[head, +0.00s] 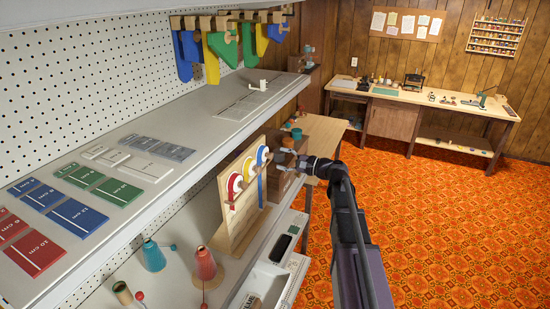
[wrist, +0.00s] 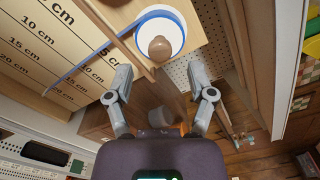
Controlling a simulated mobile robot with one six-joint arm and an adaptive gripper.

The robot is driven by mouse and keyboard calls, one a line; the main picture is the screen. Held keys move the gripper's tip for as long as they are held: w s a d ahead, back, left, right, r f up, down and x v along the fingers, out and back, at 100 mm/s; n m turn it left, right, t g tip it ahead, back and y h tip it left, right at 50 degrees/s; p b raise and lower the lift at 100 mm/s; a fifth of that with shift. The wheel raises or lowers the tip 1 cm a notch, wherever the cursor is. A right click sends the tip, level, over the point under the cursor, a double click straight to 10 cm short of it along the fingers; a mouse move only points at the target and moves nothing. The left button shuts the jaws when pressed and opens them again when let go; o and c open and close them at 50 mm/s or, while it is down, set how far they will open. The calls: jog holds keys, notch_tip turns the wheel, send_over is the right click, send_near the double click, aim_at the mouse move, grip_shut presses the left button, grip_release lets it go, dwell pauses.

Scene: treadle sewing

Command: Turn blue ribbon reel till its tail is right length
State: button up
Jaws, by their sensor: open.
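The blue ribbon reel (head: 262,155) is the rightmost of three on an upright wooden stand (head: 236,232). In the wrist view the blue reel (wrist: 140,40) shows a white face with a brown knob (wrist: 159,48) at its centre. Its blue ribbon tail (wrist: 88,62) runs to the lower left across a board printed with centimetre marks. The tail's end lies near the lower marks; I cannot read the exact one. In the head view the tail (head: 260,188) hangs below the reel. My gripper (wrist: 160,68) is open and empty, facing the knob and apart from it.
A red reel (head: 234,186) and a yellow reel (head: 248,170) sit beside the blue one. Thread spools (head: 205,264) stand on the lower shelf. A shelf above holds coloured length cards (head: 78,214). Open floor (head: 440,210) lies to the right.

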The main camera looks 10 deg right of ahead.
jog(key=v, duration=0.7)
jog(key=shift+s+d, duration=0.1)
dwell(0.4)
jog(key=s+a+f+n+g+h+b, duration=0.1)
jog(key=s+a+f+n+g+h, duration=0.3)
jog(key=f, duration=0.3)
jog(key=s+a+f+n+g+h+b, duration=0.1)
jog(key=s+a+f+n+g+h, duration=0.15)
jog(key=s+a+f, duration=0.4)
jog(key=s+d+f+n+g+h+b, duration=0.1)
jog(key=s+f+n+g+h, duration=0.3)
jog(key=s, duration=0.7)
notch_tip(320, 180, down, 5)
jog(key=n+h+b, duration=0.1)
jog(key=n+h, duration=0.1)
jog(key=h, duration=0.2)
jog(key=shift+s+d+n, duration=0.15)
jog(key=shift+s+n, duration=0.2)
jog(key=shift+s, duration=0.05)
